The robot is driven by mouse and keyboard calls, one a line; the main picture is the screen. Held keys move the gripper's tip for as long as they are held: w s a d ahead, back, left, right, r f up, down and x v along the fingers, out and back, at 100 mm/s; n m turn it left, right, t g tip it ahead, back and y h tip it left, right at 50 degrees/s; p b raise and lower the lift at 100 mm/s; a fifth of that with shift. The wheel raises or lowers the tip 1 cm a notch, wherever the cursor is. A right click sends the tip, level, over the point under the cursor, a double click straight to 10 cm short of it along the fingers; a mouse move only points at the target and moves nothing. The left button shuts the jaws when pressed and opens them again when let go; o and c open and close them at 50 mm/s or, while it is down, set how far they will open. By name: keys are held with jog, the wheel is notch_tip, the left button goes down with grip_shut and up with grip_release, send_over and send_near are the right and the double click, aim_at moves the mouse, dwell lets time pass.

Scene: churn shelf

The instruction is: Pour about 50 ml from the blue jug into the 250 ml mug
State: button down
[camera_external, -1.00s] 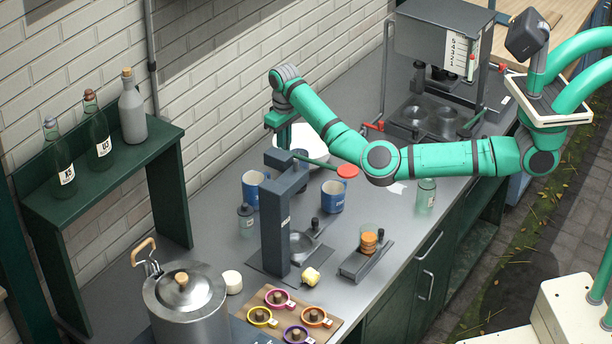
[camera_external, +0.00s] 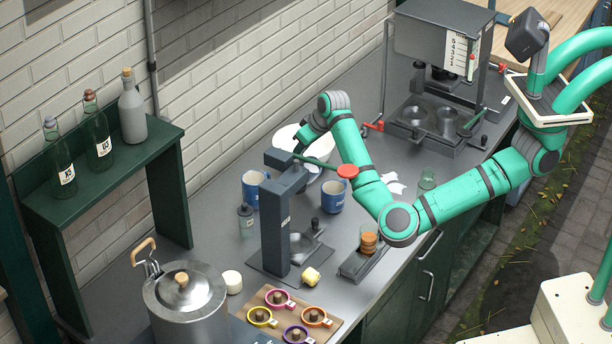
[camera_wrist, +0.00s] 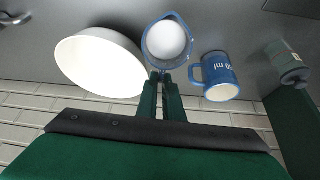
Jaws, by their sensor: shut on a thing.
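My gripper (camera_wrist: 160,88) is shut on the blue-rimmed jug (camera_wrist: 168,42) at its near side in the wrist view. The jug is seen from above, with something white inside. A blue mug (camera_wrist: 218,78) with white "ml" lettering stands just right of the jug in the wrist view, apart from it; its full number is not readable. In the external view, one blue mug (camera_external: 252,190) stands left of the press and another blue mug (camera_external: 333,196) right of it. My fingers and the jug are largely hidden there behind the press lever.
A white bowl (camera_wrist: 100,68) is close beside the jug. The dark press (camera_external: 283,215) with its red-knobbed green lever stands in front of my gripper. A small jar (camera_external: 246,220) stands near the left mug. White patches (camera_external: 394,184) lie on the counter to the right.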

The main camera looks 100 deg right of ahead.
jog(key=shift+s+a+r+t+h, duration=0.65)
jog(key=shift+s+a+h, duration=0.1)
jog(key=shift+a, duration=0.15)
jog(key=shift+s+a+r, duration=0.1)
jog(key=shift+a, duration=0.05)
jog(key=shift+s+a+r+t+h, duration=0.5)
jog(key=shift+a+r+t+h, duration=0.1)
jog(key=shift+t+h, duration=0.2)
jog(key=shift+s+a, duration=0.3)
jog(key=shift+s+a+r+t+h+p, duration=0.2)
jog(key=shift+s+a+r+t+h, duration=0.3)
jog(key=shift+h, duration=0.25)
jog(key=shift+s+a+r+t+h+p, duration=0.15)
jog(key=shift+s+a+r+t+h, duration=0.15)
jog(key=shift+a+r+t+h, duration=0.3)
dwell(1.3)
